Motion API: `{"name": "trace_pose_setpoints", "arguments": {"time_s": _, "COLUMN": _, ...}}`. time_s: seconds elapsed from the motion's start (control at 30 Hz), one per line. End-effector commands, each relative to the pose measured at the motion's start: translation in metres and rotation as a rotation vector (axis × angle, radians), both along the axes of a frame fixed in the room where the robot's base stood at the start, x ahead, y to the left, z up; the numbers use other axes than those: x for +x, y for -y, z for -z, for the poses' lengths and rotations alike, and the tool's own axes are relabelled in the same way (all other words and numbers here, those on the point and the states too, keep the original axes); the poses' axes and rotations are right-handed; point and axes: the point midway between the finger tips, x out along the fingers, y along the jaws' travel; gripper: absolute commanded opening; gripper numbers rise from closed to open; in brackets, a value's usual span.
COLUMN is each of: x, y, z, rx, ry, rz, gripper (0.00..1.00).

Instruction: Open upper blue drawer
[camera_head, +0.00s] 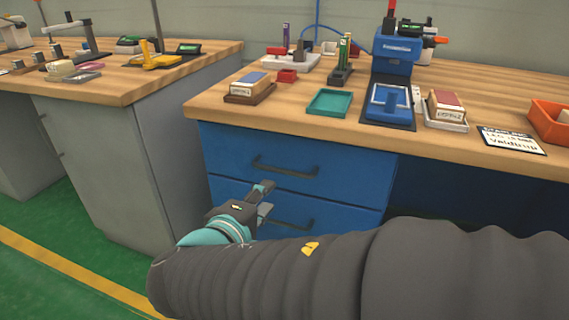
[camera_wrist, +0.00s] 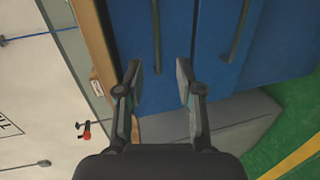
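The upper blue drawer (camera_head: 345,172) is closed under the wooden worktop, with a dark bar handle (camera_head: 285,168). In the wrist view this drawer (camera_wrist: 130,25) is turned sideways, and its handle (camera_wrist: 156,40) lies ahead between the lines of my fingers. My gripper (camera_head: 267,197) is open and empty in front of the drawers, below the upper handle in the head view. The fingers (camera_wrist: 161,80) stand apart in the wrist view, and nothing is between them at the tips. The gap to the handle is hard to judge.
The lower blue drawer (camera_head: 345,213) is closed below, with its own handle (camera_head: 290,217), partly hidden by my gripper. A grey cabinet (camera_head: 165,165) stands to the left. The worktop (camera_head: 290,109) carries a teal tray (camera_head: 330,102) and other items. Green floor (camera_head: 60,285) is free at lower left.

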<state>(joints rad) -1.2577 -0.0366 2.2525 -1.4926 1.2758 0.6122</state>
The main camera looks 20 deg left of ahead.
Motion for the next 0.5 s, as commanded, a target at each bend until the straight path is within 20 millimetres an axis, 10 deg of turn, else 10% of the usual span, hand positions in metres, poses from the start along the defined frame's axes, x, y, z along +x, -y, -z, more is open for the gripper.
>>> {"name": "trace_pose_setpoints", "arguments": {"time_s": 0.5, "x": 0.044, "y": -0.011, "z": 0.007, "rx": -0.008, "ry": 0.03, "rz": -0.038, "gripper": 0.37}}
